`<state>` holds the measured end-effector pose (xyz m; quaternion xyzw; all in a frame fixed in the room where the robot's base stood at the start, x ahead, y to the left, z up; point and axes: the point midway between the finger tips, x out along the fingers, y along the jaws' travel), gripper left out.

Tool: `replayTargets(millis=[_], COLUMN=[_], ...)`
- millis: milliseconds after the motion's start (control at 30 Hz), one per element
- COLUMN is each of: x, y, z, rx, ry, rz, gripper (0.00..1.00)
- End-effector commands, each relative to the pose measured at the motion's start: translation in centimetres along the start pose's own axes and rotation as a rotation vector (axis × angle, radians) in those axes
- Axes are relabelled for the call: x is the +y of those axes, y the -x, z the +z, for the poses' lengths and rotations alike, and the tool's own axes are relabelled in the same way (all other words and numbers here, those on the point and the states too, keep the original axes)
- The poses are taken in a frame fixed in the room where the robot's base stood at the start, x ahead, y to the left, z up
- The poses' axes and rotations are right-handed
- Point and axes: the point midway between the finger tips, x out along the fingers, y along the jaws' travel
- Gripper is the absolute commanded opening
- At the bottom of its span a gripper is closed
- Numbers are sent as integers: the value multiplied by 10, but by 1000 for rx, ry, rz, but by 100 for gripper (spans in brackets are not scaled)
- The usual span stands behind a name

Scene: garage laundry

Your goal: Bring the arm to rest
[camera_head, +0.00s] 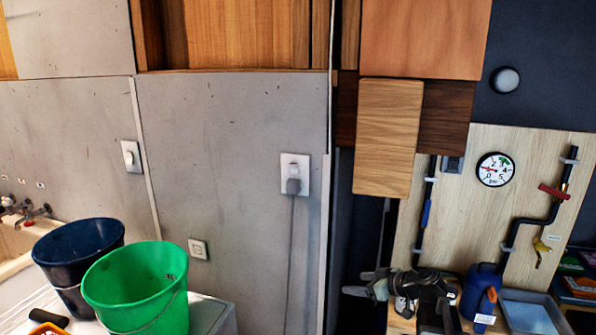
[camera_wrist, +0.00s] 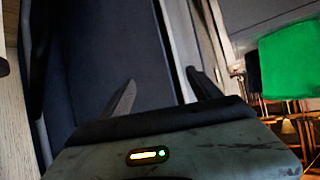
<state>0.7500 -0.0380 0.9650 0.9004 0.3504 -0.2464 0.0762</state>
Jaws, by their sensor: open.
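My gripper (camera_head: 356,283) appears low in the head view, right of centre. It is in front of the dark strip between the grey wall and the wooden tool board, with its two fingers spread toward the left. My dark arm behind it overlaps the crowded bench area. In the wrist view my gripper (camera_wrist: 163,88) has its fingers well apart and nothing between them. A dark panel (camera_wrist: 95,60) lies beyond the fingers. Part of my arm is hidden below the head view's lower edge.
A green bucket (camera_head: 137,290) and a dark blue bucket (camera_head: 77,252) stand lower left by the sink. A tool board (camera_head: 480,215) is at right, with a blue jug (camera_head: 481,292) and blue tray (camera_head: 530,314) below it. A cord hangs from the wall outlet (camera_head: 294,174).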

Motion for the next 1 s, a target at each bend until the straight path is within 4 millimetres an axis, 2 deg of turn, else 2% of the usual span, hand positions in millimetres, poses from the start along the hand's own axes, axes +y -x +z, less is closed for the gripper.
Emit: replayTargets(millis=[33,100,200,300,367,433,500,567,633,733,1000], x=[-36,-77,-129,-163,-167,-157,-148,-143,-140,-144,-144], y=[-18,-36,-51,-45,-31,-7,14,28,37,38,37], z=[0,10,32,65,88,114,131,140,146,146,146], rx=[-69,-181,-365,-585,-709,-827,-916,-966,-995,-997,-990], ry=[3,-7,-38,-108,-176,-279,-379,-459,-543,-626,-644], rz=[-52,-103,-140,-101,-31,86,202,290,365,406,416], gripper=[73,73,73,73,73,73,73,73,73,73,73])
